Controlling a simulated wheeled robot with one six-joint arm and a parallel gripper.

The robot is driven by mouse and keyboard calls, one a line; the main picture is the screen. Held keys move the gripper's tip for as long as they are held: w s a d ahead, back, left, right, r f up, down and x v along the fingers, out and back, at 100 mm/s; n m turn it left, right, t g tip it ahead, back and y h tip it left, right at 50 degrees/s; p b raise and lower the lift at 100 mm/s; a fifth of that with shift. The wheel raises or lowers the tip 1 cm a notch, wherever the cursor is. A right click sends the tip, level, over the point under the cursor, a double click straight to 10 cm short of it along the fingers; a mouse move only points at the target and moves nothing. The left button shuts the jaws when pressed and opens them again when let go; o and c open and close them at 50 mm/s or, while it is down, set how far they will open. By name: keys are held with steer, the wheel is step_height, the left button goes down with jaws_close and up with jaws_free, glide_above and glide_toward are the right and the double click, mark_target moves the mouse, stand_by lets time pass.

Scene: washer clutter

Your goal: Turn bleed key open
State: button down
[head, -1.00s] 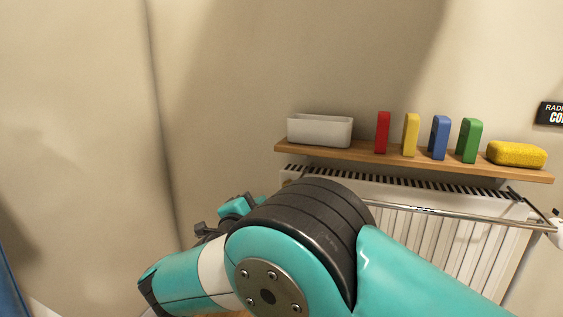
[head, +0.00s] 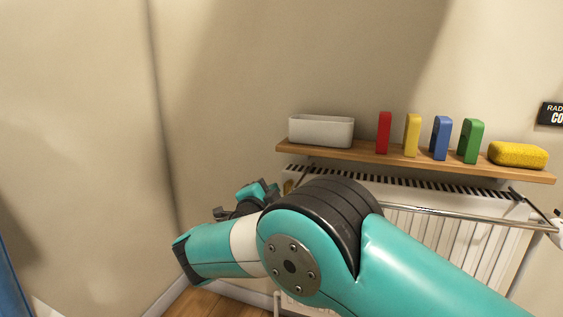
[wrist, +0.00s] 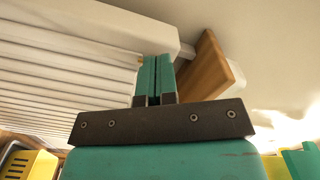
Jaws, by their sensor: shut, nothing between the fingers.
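The white radiator (head: 450,235) hangs on the wall below a wooden shelf. It also fills the left of the wrist view (wrist: 60,75). A small brass-coloured spot (head: 288,187) shows at the radiator's upper left end; I cannot tell whether it is the bleed key. My gripper (head: 262,190) is at that end, partly hidden by my own arm in the head view. In the wrist view my gripper's two teal fingers (wrist: 157,60) are shut together and empty. Their tips overlap the radiator's end in the picture, and whether they touch anything is unclear.
The wooden shelf (head: 350,152) juts out above the radiator and shows near the fingers in the wrist view (wrist: 205,68). It bears a white bin (head: 320,131), several coloured blocks and a yellow sponge (head: 518,155). A metal rail (head: 450,212) runs before the radiator. Wall space at left is clear.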

steer(key=shift+s+d, duration=0.1)
steer(key=shift+d, duration=0.25)
stand_by(0.4)
steer(key=shift+s+d+f+b, duration=0.15)
steer(key=shift+f+b, duration=0.45)
steer(key=shift+b, duration=2.4)
steer(key=shift+d+f+b, duration=0.2)
steer(key=shift+d+b, duration=0.15)
steer(key=shift+b, duration=1.45)
steer(key=shift+f, duration=0.1)
steer(key=b+v, duration=0.5)
steer(key=v, duration=0.1)
steer(key=shift+a+f+b, duration=0.25)
steer(key=shift+b, duration=0.05)
steer(key=shift+r, duration=0.1)
